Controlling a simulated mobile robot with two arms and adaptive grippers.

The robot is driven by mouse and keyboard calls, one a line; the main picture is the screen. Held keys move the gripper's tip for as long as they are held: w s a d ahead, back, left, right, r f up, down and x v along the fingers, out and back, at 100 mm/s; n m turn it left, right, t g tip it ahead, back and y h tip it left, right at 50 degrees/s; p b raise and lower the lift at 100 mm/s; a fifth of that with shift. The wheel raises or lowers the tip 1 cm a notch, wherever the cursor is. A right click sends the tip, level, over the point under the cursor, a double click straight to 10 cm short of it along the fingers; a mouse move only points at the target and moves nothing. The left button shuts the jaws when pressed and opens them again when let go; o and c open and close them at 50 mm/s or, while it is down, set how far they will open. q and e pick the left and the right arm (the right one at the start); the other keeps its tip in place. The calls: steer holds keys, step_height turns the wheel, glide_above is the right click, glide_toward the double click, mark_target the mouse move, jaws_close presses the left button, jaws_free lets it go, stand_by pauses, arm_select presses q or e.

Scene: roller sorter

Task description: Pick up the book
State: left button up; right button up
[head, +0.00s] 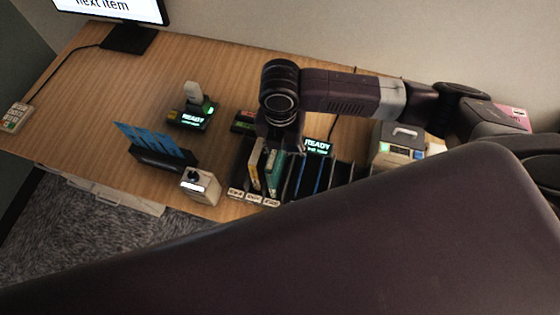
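Upright books stand in the slots of a dark sorter rack (310,190) near the front edge of the desk. One is cream-yellow (254,168) and one is teal (271,168); I cannot tell which one the task means. My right arm reaches in from the right, and its gripper (277,138) points down just above and behind these books. Its fingertips are dark and largely hidden, so I cannot tell whether they touch or hold a book. My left gripper is not in view.
A small white-faced box (200,187) is at the front edge. A grey device (398,142) is at right. The desk's left side (100,110) is mostly clear below the monitor (115,10).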

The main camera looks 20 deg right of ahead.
steer(key=shift+w, duration=0.1)
jaws_close()
steer(key=shift+r, duration=0.1)
